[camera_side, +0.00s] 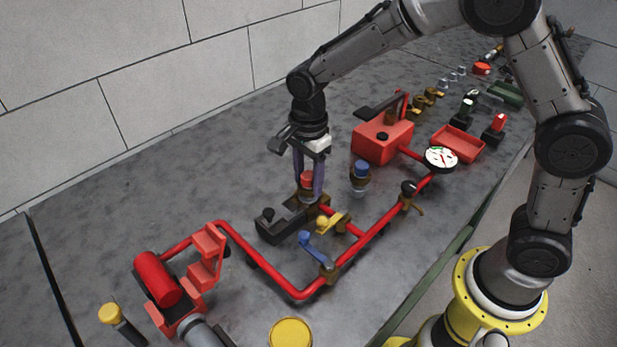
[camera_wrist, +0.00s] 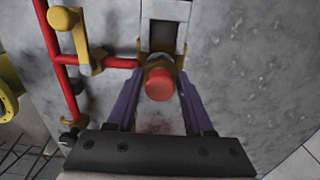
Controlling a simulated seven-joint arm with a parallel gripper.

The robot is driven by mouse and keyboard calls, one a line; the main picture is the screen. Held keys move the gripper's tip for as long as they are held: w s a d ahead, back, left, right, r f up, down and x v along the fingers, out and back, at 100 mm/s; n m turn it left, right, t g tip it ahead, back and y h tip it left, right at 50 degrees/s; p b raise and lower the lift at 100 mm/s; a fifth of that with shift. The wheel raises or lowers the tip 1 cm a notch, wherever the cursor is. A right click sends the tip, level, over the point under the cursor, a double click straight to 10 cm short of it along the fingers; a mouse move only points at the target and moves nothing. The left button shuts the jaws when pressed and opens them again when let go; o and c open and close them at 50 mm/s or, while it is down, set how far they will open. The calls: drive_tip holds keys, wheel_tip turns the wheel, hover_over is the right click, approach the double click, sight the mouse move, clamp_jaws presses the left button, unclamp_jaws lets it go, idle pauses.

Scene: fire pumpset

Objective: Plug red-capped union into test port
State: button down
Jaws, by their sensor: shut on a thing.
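The red-capped union (camera_side: 307,181) is between the two purple fingers of my gripper (camera_side: 309,190), which is shut on it. In the wrist view, the red cap (camera_wrist: 159,84) sits between the fingertips of my gripper (camera_wrist: 160,88). The union is upright, directly over a brass fitting (camera_side: 321,202) at the end of a short red branch pipe, by a dark block (camera_side: 283,224). This fitting looks like the test port. The fingers and cap hide the lower end of the union, so I cannot tell whether it is inside the port.
A blue-capped union (camera_side: 360,174) stands to the right. The red pipe (camera_side: 372,242) carries a yellow-handled valve (camera_side: 329,222), a blue-handled valve (camera_side: 314,247) and a gauge (camera_side: 441,158). A red box (camera_side: 383,141) and a red tray (camera_side: 459,143) stand behind. Bare table lies to the left.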

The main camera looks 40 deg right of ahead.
drive_tip(key=shift+c, duration=1)
unclamp_jaws()
drive_tip(key=shift+f, duration=0.1)
wheel_tip(320, 180, up, 14)
